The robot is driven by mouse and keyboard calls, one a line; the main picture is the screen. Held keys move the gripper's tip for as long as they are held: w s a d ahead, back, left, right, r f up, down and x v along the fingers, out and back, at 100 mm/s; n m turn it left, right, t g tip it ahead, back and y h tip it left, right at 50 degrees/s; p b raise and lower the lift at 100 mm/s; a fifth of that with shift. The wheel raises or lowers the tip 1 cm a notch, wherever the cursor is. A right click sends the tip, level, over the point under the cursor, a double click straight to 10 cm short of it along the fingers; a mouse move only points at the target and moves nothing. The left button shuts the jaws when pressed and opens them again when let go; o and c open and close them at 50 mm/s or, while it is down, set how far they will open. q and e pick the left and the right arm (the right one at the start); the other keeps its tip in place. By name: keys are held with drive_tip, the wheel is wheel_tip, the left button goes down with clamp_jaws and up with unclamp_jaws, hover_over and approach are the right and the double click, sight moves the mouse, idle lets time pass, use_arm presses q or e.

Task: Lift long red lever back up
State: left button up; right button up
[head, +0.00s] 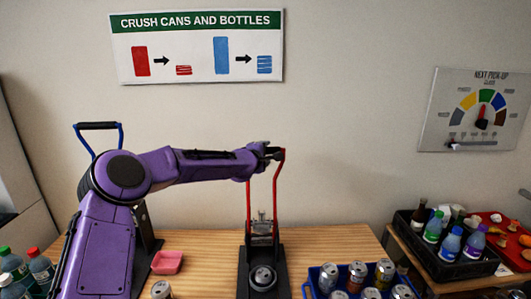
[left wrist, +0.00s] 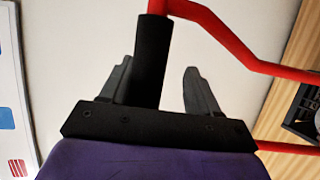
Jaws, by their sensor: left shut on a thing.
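The long red lever (head: 279,180) stands upright above the black can crusher (head: 245,268) in the middle of the table. Its two red bars rise to a handle at about my gripper's height. My left gripper (head: 270,150) is at the top of the lever, shut on its handle. In the left wrist view, the black handle grip (left wrist: 152,60) lies at my gripper's fingers (left wrist: 160,85), and the red bars (left wrist: 225,38) run off to the right. The gripper hides most of the handle in the head view. My right gripper is not in view.
A second crusher with a blue lever (head: 80,140) stands behind my left arm. A pink tray (head: 167,262) and a can (head: 161,290) are left of the red crusher. A blue crate (head: 312,291) of cans is right; a black crate (head: 450,272) holds bottles. Bottles (head: 40,265) stand far left.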

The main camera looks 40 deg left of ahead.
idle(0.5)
use_arm(q)
drive_tip(key=shift+s, duration=0.15)
drive_tip(key=shift+s+d+b, duration=0.15)
drive_tip(key=shift+s+b, duration=0.2)
drive_tip(key=p+v, duration=0.1)
drive_tip(key=v, duration=0.8)
drive_tip(key=shift+s+r, duration=0.25)
drive_tip(key=shift+d, duration=0.1)
